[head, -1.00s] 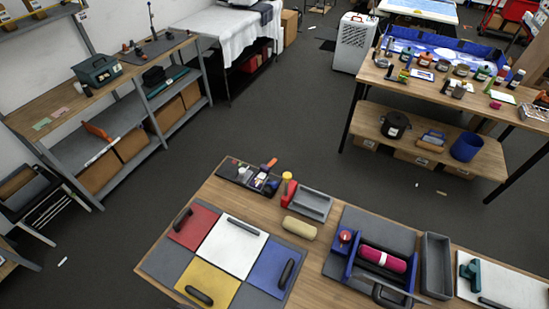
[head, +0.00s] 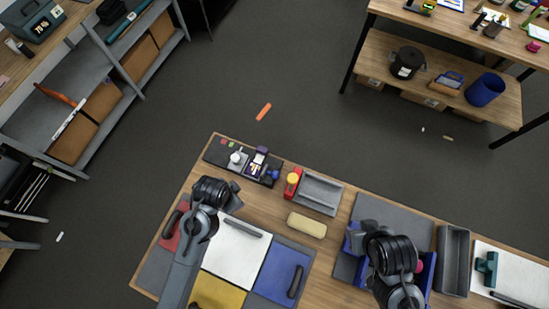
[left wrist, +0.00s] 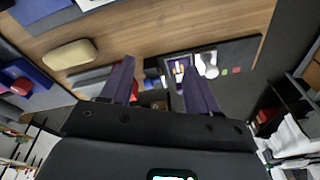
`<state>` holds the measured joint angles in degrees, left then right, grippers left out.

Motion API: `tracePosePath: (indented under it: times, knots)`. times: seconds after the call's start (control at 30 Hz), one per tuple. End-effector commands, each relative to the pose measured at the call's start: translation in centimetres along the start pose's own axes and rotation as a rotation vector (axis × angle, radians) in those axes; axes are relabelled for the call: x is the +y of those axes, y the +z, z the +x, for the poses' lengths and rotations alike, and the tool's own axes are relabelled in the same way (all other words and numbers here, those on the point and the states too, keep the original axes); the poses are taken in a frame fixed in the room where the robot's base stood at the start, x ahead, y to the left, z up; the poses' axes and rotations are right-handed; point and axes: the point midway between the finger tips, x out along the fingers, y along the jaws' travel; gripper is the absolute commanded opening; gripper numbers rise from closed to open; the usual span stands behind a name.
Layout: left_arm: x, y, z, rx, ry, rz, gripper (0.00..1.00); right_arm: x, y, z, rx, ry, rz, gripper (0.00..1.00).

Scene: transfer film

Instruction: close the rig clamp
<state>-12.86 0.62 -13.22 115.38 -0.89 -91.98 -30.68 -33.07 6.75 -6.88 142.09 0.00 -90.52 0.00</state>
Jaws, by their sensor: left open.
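The blue rig (head: 353,240) stands on a grey mat at the right of the near table. My right gripper (head: 363,236) and wrist are over it and hide most of it, including the clamp; whether its fingers are open or touch the rig I cannot tell. A bit of magenta roll (head: 419,266) shows beside the wrist. Blue and red parts, probably the rig (left wrist: 28,78), show at the left of the left wrist view. My left gripper (head: 232,197) is above the red and white panels. Its two purple fingers are apart and empty in the left wrist view (left wrist: 160,85).
A grey bin (head: 454,259) and white board (head: 508,262) are right of the rig.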

Motion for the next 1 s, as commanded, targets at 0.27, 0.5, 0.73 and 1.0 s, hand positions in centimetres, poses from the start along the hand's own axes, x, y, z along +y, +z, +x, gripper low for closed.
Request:
tracePosePath:
  times: [0.27,0.5,0.73,1.0]
  knots:
    - [0.1,-8.8,4.8,-0.043,0.076,0.493,0.6,-0.1,0.6,1.0,-0.007,-0.001,-0.001,0.43]
    - [0.3,-15.3,6.7,-0.097,0.134,0.939,0.6,0.0,0.7,1.5,-0.006,0.001,-0.002,0.43]
    - [0.3,-17.3,7.3,-0.125,0.157,1.109,0.6,0.0,0.7,1.6,-0.005,0.002,-0.003,0.43]
    - [0.6,-16.8,10.3,-0.128,0.161,1.121,0.6,0.0,0.6,1.3,-0.004,0.002,-0.003,0.43]
